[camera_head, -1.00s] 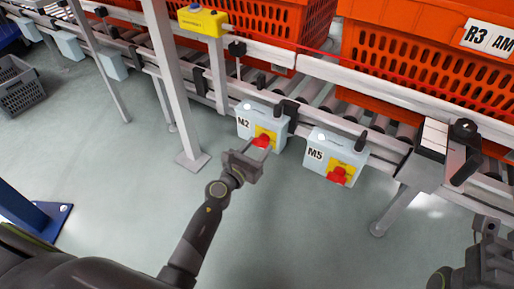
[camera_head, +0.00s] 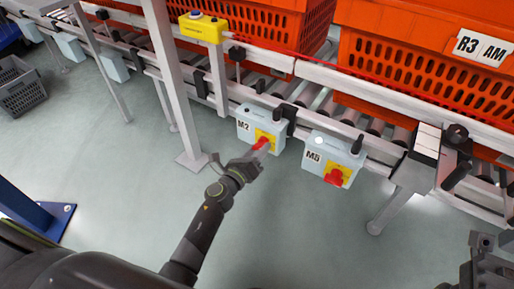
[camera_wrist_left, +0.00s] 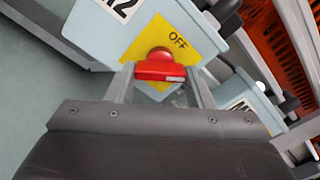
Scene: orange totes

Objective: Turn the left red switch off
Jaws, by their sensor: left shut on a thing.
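The left red switch (camera_head: 261,143) sits on the yellow plate of the light-blue M2 box (camera_head: 246,131), which is mounted on the conveyor's side rail. In the left wrist view, its red handle (camera_wrist_left: 160,71) lies crosswise between the fingers, and the word OFF shows on the yellow plate (camera_wrist_left: 199,42) above it. My left gripper (camera_head: 259,153) is shut on this handle, and its fingers also show in the left wrist view (camera_wrist_left: 160,82). My right gripper (camera_head: 484,246) is at the lower right, partly cut off.
Orange totes (camera_head: 425,70) stand on the roller conveyor behind the boxes. A grey post (camera_head: 173,80) rises left of M2, and a yellow box (camera_head: 203,27) sits above the rail. The grey floor (camera_head: 300,230) in front is clear.

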